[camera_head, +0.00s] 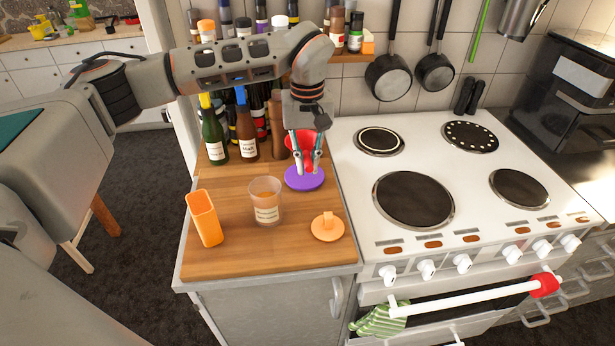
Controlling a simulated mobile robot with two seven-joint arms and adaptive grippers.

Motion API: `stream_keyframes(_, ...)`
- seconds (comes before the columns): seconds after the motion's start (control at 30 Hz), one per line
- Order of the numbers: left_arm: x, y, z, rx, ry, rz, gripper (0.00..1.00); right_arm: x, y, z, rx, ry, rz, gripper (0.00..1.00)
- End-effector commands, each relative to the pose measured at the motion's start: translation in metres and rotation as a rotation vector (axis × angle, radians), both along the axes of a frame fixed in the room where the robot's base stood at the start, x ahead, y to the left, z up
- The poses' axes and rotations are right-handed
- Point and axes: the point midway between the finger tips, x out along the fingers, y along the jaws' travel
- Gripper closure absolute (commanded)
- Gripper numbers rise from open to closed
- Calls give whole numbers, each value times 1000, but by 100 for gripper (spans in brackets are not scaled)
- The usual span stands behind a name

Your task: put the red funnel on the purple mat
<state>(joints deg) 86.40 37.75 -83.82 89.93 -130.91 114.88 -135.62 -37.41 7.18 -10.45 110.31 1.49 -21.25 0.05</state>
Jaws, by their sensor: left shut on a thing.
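My left gripper (305,166) reaches in from the left and points down over the back of the wooden counter. It is shut on the red funnel (296,145), whose wide rim shows behind and between the fingers. The purple mat (304,180) is a round disc on the counter, directly below the fingertips. The funnel's narrow end is partly hidden by the fingers; I cannot tell whether it touches the mat. My right gripper is not in view.
Bottles (214,137) crowd the back left. The white cooker (440,180) adjoins on the right.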

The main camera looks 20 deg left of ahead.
Motion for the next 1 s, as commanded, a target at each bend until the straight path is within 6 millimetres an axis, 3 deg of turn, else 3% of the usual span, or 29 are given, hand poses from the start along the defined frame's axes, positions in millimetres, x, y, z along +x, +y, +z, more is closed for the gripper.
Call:
stream_keyframes(0.43,0,-1,-46,-1,1,1,100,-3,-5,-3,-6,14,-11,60)
stream_keyframes(0.87,0,0,-53,0,-1,0,100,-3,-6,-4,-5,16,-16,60)
stream_keyframes(0.9,0,0,-54,1,-1,0,84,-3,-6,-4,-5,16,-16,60)
stream_keyframes(0.93,0,0,-53,1,-1,0,77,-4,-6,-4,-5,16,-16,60)
stream_keyframes(0.97,0,0,-53,1,-1,0,70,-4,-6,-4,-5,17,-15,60)
stream_keyframes(1.0,0,0,-53,1,-1,0,70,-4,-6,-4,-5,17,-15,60)
